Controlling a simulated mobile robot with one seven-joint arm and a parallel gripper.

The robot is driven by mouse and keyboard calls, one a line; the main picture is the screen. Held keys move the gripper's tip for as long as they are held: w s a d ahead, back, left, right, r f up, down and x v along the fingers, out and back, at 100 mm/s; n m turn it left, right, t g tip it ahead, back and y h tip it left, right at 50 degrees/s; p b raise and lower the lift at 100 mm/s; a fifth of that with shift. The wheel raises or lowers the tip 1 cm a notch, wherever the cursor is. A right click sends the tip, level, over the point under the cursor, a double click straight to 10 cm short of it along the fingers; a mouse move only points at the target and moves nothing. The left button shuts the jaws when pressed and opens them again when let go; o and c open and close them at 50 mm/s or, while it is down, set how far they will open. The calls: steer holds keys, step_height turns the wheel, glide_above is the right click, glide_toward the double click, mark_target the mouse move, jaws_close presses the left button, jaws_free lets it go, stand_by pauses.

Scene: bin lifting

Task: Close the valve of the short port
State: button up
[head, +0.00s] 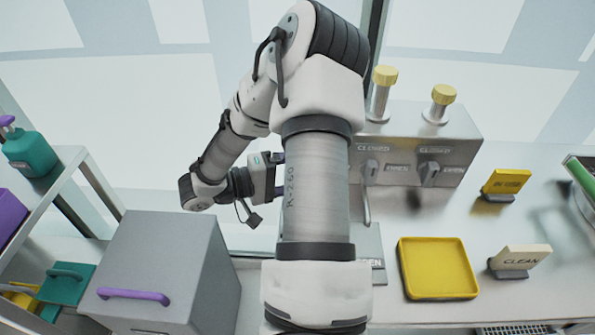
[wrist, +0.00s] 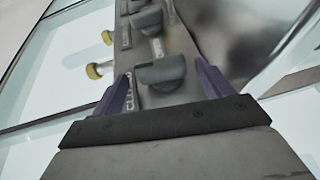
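A grey metal block (head: 460,150) carries two capped posts. The short port (head: 444,94) is on the right, the taller port (head: 385,75) on the left. Below them are a right valve handle (head: 429,173) and a left valve handle (head: 370,172), both near small lettered labels. My gripper (head: 272,170), partly hidden behind my arm, is left of the block. In the wrist view my gripper (wrist: 162,75) is open, its purple fingers apart. A dark valve knob (wrist: 160,72) shows between them, seemingly the left one; contact is unclear. Another knob (wrist: 146,20) lies beyond.
A yellow tray (head: 437,269) lies in front of the block. A yellow sign (head: 506,184) and a CLEAN sign (head: 519,261) stand to its right. A grey box (head: 165,265) with a purple handle is at front left. A teal bottle (head: 29,152) stands on the left shelf.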

steer(key=p+v, duration=0.2)
steer(key=v, duration=1.1)
steer(key=shift+a, duration=0.35)
steer(key=shift+s, duration=0.1)
steer(key=shift+c, duration=0.5)
